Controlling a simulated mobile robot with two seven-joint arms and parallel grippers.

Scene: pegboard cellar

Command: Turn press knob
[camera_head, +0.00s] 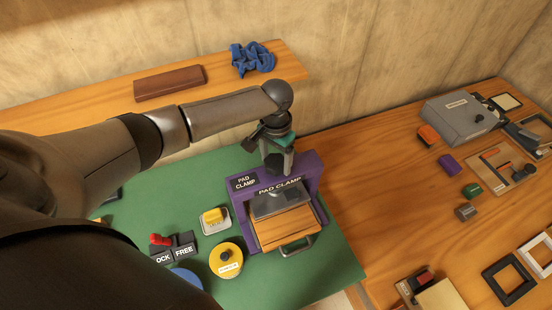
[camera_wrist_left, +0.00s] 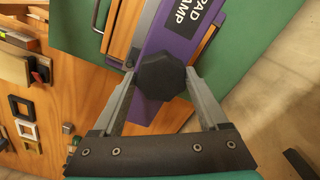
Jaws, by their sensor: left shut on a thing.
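The press is a purple frame (camera_head: 312,172) labelled PAD CLAMP, standing on the green mat (camera_head: 325,276). A grey plate (camera_head: 278,201) sits in it above a wooden block (camera_head: 287,228) with a metal handle at its front. In the left wrist view the black faceted press knob (camera_wrist_left: 160,76) is on top of the purple frame (camera_wrist_left: 196,40), between my finger tips. My left gripper (camera_wrist_left: 160,84) is shut on the knob. My right gripper is not in view.
A LOCK/FREE switch with a red lever (camera_head: 160,239), a yellow block (camera_head: 213,215) and a yellow round piece (camera_head: 226,261) stand left of the press. A shelf behind holds a brown box (camera_head: 170,83) and blue cloth (camera_head: 252,59). The wooden table (camera_head: 385,205) at right has bare room.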

